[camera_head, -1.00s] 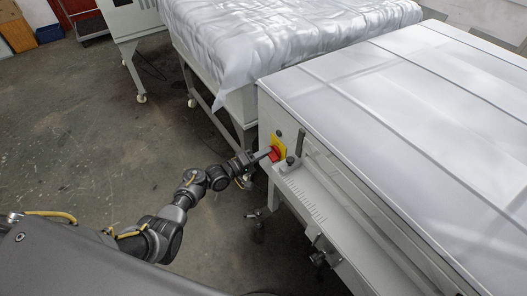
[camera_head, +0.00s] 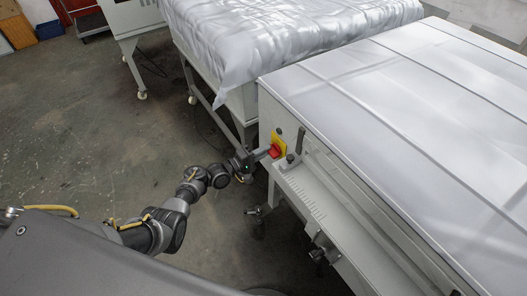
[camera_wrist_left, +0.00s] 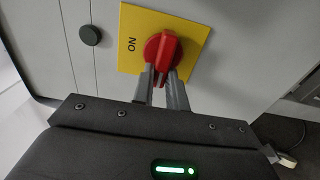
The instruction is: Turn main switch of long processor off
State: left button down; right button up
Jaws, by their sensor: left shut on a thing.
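The main switch is a red rotary knob (camera_wrist_left: 162,52) on a yellow plate (camera_wrist_left: 190,24), on the front end panel of the long processor (camera_head: 400,95). In the left wrist view the plate carries the word "ON" to the left of the knob. In the head view the switch (camera_head: 276,150) shows at the processor's near left corner. My left gripper (camera_wrist_left: 163,80) is shut on the red knob, one finger on each side of its handle. The head view shows the gripper (camera_head: 266,153) touching the switch from the left. My right gripper is in neither view.
A black round button (camera_wrist_left: 90,35) sits left of the yellow plate. A metal ledge with a lever (camera_head: 298,142) runs along the processor just right of the switch. A sheet-covered table (camera_head: 250,60) stands behind. Open concrete floor (camera_head: 90,130) lies to the left.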

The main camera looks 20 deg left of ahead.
pick_arm(q)
jog(key=shift+a, duration=0.1)
jog(key=c, duration=1.4)
grip_release()
jog(key=v, duration=1)
jog(key=shift+s+a, duration=0.25)
jog(key=shift+s, duration=0.05)
